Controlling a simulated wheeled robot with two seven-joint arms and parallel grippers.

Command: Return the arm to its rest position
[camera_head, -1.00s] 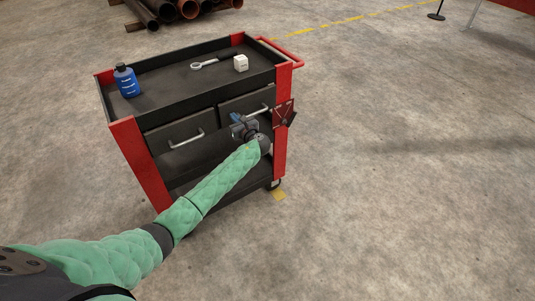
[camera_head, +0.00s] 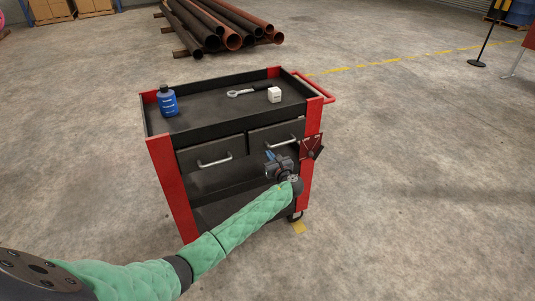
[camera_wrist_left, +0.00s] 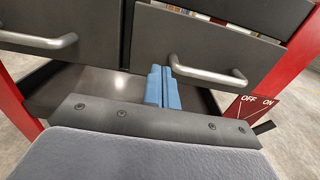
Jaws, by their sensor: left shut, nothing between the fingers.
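My left gripper (camera_head: 271,158) is in front of the red and black tool cart, just below the right drawer's handle (camera_head: 284,145). In the left wrist view its two blue fingers (camera_wrist_left: 163,86) are together with nothing between them. They overlap the inner end of the right drawer's handle (camera_wrist_left: 208,74) in that picture; I cannot tell whether they touch it. My green-sleeved left arm reaches in from the lower left. My right gripper is not in view.
The cart top (camera_head: 205,113) holds a blue bottle (camera_head: 167,101), a wrench (camera_head: 242,93) and a white box (camera_head: 274,95). A red OFF/ON panel (camera_head: 311,146) is at the cart's right post, close to the gripper. Pipes (camera_head: 215,24) lie behind. Open floor (camera_head: 430,190) is at right.

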